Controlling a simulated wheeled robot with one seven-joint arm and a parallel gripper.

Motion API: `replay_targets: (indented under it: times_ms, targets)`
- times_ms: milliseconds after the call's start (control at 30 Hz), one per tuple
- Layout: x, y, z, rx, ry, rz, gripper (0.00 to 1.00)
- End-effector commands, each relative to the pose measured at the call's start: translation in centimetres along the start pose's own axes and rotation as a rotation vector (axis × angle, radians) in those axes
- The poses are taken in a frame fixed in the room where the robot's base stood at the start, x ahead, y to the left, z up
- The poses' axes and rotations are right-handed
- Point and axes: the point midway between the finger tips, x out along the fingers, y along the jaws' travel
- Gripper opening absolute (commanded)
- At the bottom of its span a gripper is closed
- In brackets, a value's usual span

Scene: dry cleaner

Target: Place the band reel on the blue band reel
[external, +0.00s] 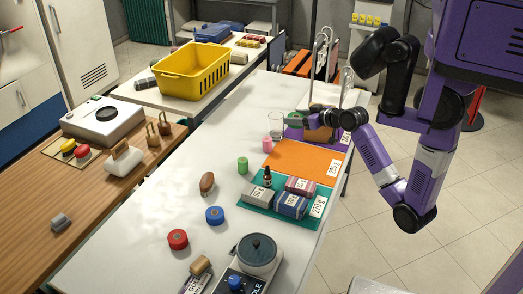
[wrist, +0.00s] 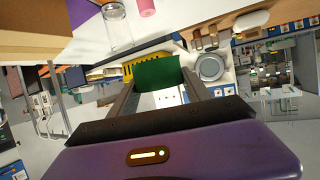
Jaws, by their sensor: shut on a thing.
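The blue band reel (external: 214,215) lies flat on the white table in the external view, with its top clear. A red band reel (external: 177,239) lies nearby, to its left and nearer the camera. My gripper (external: 306,118) is over the far part of the table, well away from the blue reel. In the wrist view my gripper (wrist: 162,88) is shut on a green rounded thing (wrist: 158,73), which looks like a band reel. In the external view the held thing is too small and partly covered to make out clearly.
A clear glass (external: 277,122), a pink spool (external: 267,141) and a green spool (external: 242,165) stand near my gripper. A teal mat (external: 256,219) bears packets and a bottle. A scale (external: 257,253) stands at the front.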

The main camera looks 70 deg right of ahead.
Motion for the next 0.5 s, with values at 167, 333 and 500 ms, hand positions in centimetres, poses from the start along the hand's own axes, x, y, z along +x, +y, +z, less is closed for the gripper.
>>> replay_targets:
  times_ms: [167,333,500]
  targets:
    - [1.8,-6.5,-2.2,-0.048,0.007,-0.115,0.15]
    - [3.0,-14.8,-3.8,-0.103,0.005,-0.25,0.15]
    - [3.1,-23.1,-4.8,-0.157,0.004,-0.378,0.15]
